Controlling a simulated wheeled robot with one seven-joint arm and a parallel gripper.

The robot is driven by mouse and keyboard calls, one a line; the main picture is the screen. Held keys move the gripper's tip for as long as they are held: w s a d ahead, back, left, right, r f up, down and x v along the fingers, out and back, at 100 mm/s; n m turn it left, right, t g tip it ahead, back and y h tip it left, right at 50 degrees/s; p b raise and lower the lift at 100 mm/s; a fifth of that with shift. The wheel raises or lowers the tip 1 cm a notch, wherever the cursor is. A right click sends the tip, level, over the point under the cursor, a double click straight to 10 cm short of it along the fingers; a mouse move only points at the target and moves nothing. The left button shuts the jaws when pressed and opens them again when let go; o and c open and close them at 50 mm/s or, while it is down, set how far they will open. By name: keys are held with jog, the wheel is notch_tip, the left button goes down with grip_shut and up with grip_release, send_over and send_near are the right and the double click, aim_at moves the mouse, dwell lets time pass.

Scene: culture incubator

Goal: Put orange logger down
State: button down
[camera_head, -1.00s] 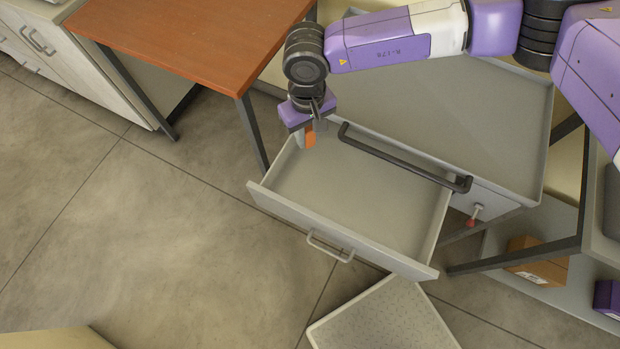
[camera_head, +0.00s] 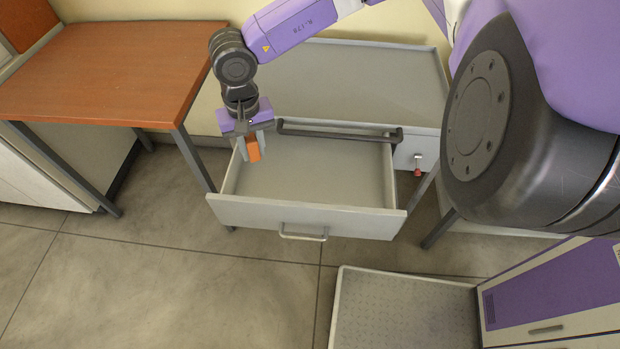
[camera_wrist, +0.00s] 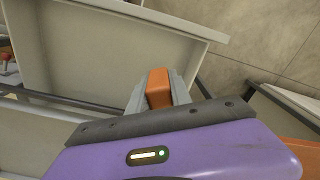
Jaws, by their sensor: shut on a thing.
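The orange logger (camera_head: 254,150) is a small orange block held between the fingers of my gripper (camera_head: 252,154). In the head view it is over the left side of the open grey drawer (camera_head: 310,218), near the drawer's left wall. The wrist view shows the logger (camera_wrist: 158,88) gripped between two grey fingers, with the drawer (camera_wrist: 150,22) beyond and to the left. The drawer looks empty where it shows. I cannot tell how high the logger is above the drawer floor.
A black bar handle (camera_head: 340,133) runs across the back of the drawer. A grey-topped cart (camera_head: 370,75) stands behind. A wooden table (camera_head: 110,70) is at left. A grey textured platform (camera_head: 400,310) and a purple-fronted cabinet (camera_head: 560,290) are at lower right. Floor at lower left is clear.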

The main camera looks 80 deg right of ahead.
aim_at(310, 186)
jog(key=s+d+m+b, duration=0.2)
jog(key=s+d+m, duration=0.45)
jog(key=s, duration=0.65)
jog(key=shift+n, duration=0.35)
jog(key=f, duration=1.3)
jog(key=f+p, duration=0.1)
jog(key=f, duration=0.6)
jog(key=shift+w, duration=0.25)
jog(key=shift+f, duration=0.15)
jog(key=c, duration=1.6)
grip_release()
jog(key=o, duration=0.4)
jog(key=shift+o, duration=0.2)
